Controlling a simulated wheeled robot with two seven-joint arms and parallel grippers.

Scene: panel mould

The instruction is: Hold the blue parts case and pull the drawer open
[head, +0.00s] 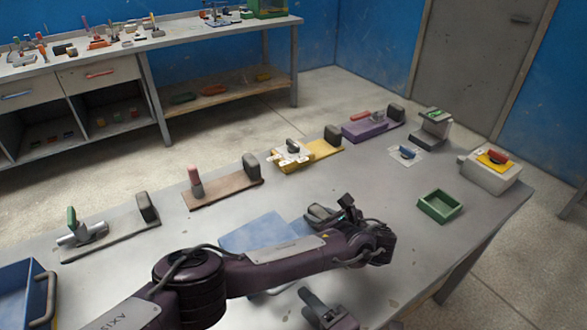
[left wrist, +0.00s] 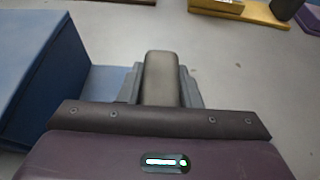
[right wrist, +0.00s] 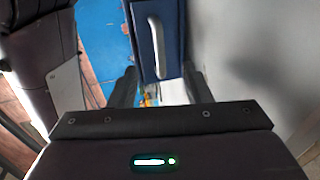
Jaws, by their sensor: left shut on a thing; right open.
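The blue parts case (head: 258,232) stands at the table's near middle, partly hidden behind my left arm. In the left wrist view its dark blue side (left wrist: 40,70) is at the left. My left gripper (head: 324,213) is shut on a dark grey upright block (left wrist: 160,78) beside the case, above a lighter blue strip. My right gripper (head: 316,298) is open and empty at the near side. In the right wrist view, a dark blue front with a pale bar handle (right wrist: 158,46) lies beyond the open fingers, which do not hold it. How far the drawer is out is hidden.
A blue box with a handle (head: 28,292) is at the near left. Boards with dark grey blocks, such as the brown one (head: 222,190), line the far side. A green tray (head: 440,206) and a pale box (head: 489,176) stand right. Grey tabletop around the tray is clear.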

